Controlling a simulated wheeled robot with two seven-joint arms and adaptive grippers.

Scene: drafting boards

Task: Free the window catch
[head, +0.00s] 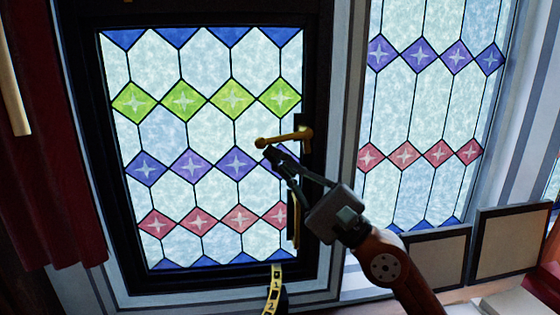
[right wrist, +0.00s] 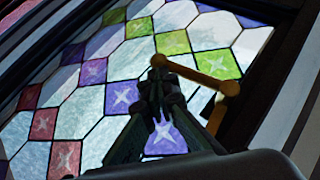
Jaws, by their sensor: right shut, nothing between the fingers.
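The window catch is a brass lever handle (head: 283,139) on the right side of the dark window frame. It lies nearly level, its free end pointing left over the stained glass. It also shows in the right wrist view (right wrist: 195,73), just beyond my fingertips. My right gripper (head: 271,153) is shut and empty, with its tips just below the handle's free end; whether they touch it I cannot tell. In the right wrist view, the closed fingers (right wrist: 160,85) overlap the handle's free end. My left gripper is not in view.
The dark-framed window (head: 88,110) appears closed. A brass fitting (head: 291,220) sits lower on its right side, partly behind my right gripper. A yellow numbered tape (head: 273,288) is below. A red curtain (head: 75,160) hangs at left; framed panels (head: 437,254) stand at lower right.

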